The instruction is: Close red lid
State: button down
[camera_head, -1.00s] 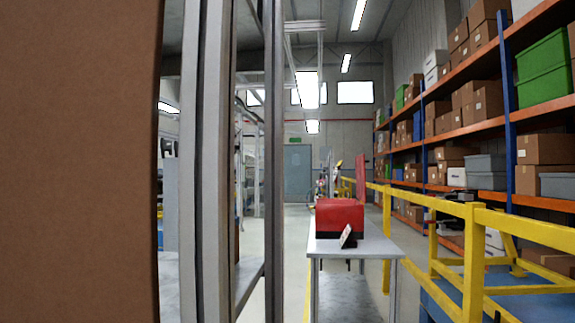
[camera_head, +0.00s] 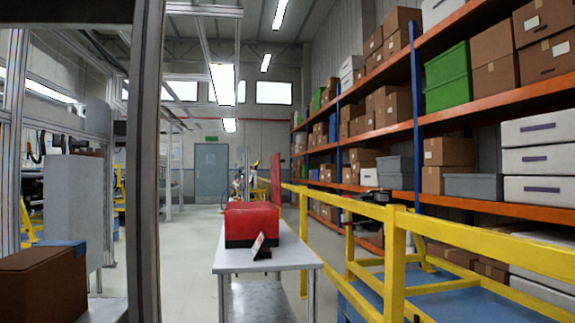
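A red box (camera_head: 252,226) stands on a light grey table (camera_head: 228,262) a little below the middle of the head view. A tall, thin red panel (camera_head: 275,180) rises upright behind its right side; it looks like the raised lid, though I cannot tell whether it is joined to the box. A small dark object with a pale face (camera_head: 259,246) leans on the table in front of the box. The inside of the box is hidden from this low angle. My gripper is not in view.
A grey metal post (camera_head: 147,160) stands close on the left, with a brown box (camera_head: 42,284) beside it. Yellow railing (camera_head: 397,260) runs along the right, before shelves of boxes (camera_head: 445,130). The floor (camera_head: 185,260) left of the table is open.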

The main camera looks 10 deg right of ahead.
aim_at(280, 179)
jog(key=i, duration=2.45)
jog(key=u, duration=2)
jog(key=i, duration=0.45)
jog(key=z, duration=2.8)
